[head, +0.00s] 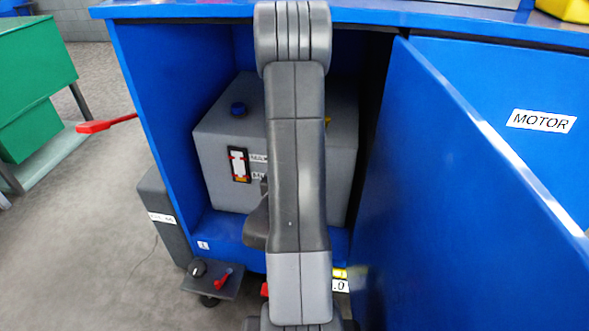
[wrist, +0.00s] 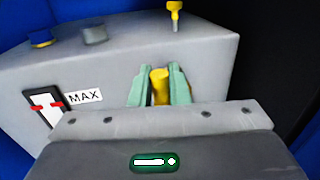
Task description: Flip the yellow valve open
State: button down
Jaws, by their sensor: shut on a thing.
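In the wrist view my gripper (wrist: 160,84) has its two pale green fingers on either side of an upright yellow handle (wrist: 160,86), which I take to be the yellow valve. The fingers are shut on it, in front of the grey tank's front face. The lower part of the handle is hidden behind my gripper body. In the head view my arm hides the gripper and this handle. The grey tank (head: 222,150) stands inside an open blue cabinet.
A smaller yellow fitting (wrist: 174,14) stands on the tank top, with a blue cap (wrist: 41,38) and a grey cap (wrist: 94,34). The open blue door (head: 450,190) is close on the right. A red lever (head: 222,279) sits low at the front left.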

jog(key=shift+d+y, duration=0.15)
jog(key=shift+y, duration=0.15)
dwell(0.4)
jog(key=c, duration=1.4)
grip_release()
jog(key=shift+c, duration=0.2)
